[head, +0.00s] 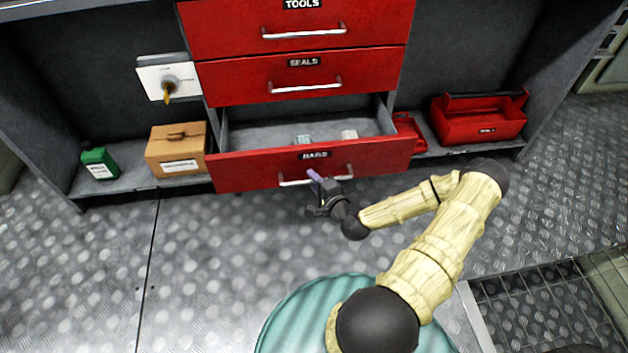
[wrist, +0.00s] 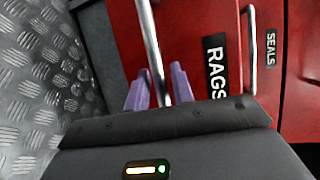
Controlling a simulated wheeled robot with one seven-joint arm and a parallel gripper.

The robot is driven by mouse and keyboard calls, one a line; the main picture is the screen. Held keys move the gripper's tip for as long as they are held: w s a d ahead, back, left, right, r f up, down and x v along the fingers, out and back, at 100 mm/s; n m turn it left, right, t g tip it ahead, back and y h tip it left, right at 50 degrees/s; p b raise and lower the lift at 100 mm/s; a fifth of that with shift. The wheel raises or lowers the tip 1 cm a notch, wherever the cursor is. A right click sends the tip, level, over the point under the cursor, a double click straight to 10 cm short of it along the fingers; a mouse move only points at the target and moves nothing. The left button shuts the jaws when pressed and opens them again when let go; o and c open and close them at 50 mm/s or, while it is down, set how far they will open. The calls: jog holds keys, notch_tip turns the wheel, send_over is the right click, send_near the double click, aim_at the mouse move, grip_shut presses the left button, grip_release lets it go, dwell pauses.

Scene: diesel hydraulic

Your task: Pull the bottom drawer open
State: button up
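The bottom drawer (head: 230,173), red and labelled RAGS, stands pulled out from the cabinet, with its inside showing. Its metal bar handle (head: 290,183) also shows in the wrist view (wrist: 150,40). My gripper (head: 316,178) is at the middle of this handle.
The SEALS drawer (head: 230,83) and TOOLS drawer (head: 220,30) above are shut. A cardboard box (head: 178,150) and green container (head: 99,162) stand left; a red toolbox (head: 480,120) stands right. A few small items lie inside the open drawer. The metal floor (head: 100,260) in front is clear.

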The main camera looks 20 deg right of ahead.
jog(key=shift+o, duration=0.6)
jog(key=p+v, duration=0.4)
jog(key=v, duration=1.3)
jog(key=shift+s, duration=0.15)
jog(key=shift+a, duration=0.1)
